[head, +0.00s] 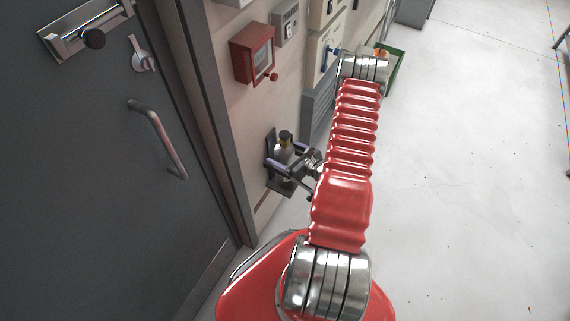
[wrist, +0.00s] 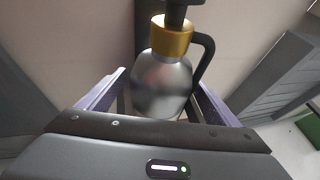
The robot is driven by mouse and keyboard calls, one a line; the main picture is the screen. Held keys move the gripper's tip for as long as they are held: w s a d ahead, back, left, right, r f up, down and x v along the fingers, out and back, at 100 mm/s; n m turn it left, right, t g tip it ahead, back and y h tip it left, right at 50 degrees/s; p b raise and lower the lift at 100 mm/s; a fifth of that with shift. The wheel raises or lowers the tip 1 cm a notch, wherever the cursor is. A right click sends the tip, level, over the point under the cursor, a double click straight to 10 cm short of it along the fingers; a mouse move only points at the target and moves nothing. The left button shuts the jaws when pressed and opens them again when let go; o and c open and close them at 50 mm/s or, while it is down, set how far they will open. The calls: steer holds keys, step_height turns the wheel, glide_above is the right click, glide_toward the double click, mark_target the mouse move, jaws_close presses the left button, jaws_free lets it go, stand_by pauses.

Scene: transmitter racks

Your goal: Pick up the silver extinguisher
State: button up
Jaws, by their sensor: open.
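The silver extinguisher (head: 283,152) stands upright in a dark wall bracket (head: 271,143) low on the wall, right of the door. In the wrist view the silver extinguisher (wrist: 162,84) has a gold collar, a black top and a black handle on its right. My gripper (head: 287,164) is open at the extinguisher, with one finger on each side of its body. In the wrist view my gripper (wrist: 158,95) shows its purple-edged fingers left and right of the silver body. Its lower part is hidden behind the gripper's palm. I cannot tell whether the fingers touch it.
A red box (head: 253,52) with a red knob hangs on the wall above. A grey door (head: 90,150) with a long handle is at the left. A grey louvred unit (head: 318,107) stands right of the extinguisher. A green crate (head: 396,65) is farther back. The floor at right is clear.

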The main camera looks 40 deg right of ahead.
steer(key=shift+c, duration=0.4)
jaws_close()
steer(key=shift+d+r, duration=0.1)
steer(key=shift+r, duration=0.05)
stand_by(0.7)
